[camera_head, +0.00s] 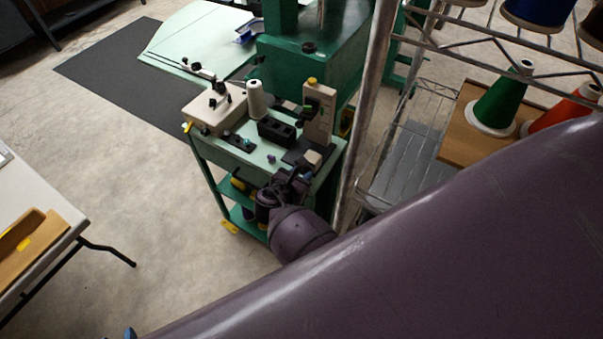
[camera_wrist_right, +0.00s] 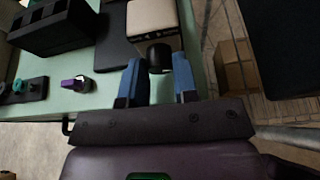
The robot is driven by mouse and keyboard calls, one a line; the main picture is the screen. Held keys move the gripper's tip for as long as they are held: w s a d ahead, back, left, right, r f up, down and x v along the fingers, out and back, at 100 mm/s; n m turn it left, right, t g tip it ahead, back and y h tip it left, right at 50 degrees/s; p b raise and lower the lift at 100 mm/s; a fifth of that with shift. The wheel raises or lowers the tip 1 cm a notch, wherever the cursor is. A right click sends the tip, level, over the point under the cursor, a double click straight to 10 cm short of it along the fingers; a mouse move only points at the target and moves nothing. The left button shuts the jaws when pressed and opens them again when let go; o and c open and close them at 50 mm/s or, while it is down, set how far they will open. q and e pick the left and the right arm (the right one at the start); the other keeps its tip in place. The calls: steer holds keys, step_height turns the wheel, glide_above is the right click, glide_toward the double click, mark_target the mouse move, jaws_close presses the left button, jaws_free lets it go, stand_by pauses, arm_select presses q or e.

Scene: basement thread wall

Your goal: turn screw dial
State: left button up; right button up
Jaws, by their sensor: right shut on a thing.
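The screw dial (camera_wrist_right: 158,56) is a short black knob on the near face of a small beige block (camera_wrist_right: 153,15) in the right wrist view. In the head view that block (camera_head: 313,157) stands near the front right corner of the green cart. My right gripper (camera_wrist_right: 157,72) has its two blue fingers on either side of the dial and is shut on it. In the head view this gripper (camera_head: 298,176) is small and partly hidden by its own wrist. A small blue tip at the bottom edge of the head view may be my left gripper (camera_head: 130,333); its jaws cannot be made out.
The cart top (camera_head: 228,157) also holds a white thread cone (camera_head: 256,100), a black slotted holder (camera_head: 277,131) and a purple knob (camera_wrist_right: 76,85). A metal rack with a green spool (camera_head: 500,98) stands close on the right. A white table (camera_head: 38,215) is at left; open floor lies between.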

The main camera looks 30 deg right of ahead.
steer(key=shift+w+r+n+g+p, duration=0.1)
steer(key=shift+r+n+g+p, duration=0.05)
steer(key=shift+n+g+p, duration=0.2)
steer(key=shift+n+h, duration=0.35)
steer(key=shift+h, duration=0.05)
steer(key=shift+n+g+h, duration=0.3)
steer(key=shift+n+g, duration=0.35)
steer(key=shift+n, duration=0.25)
steer(key=o, duration=0.9)
steer(key=shift+a, duration=0.15)
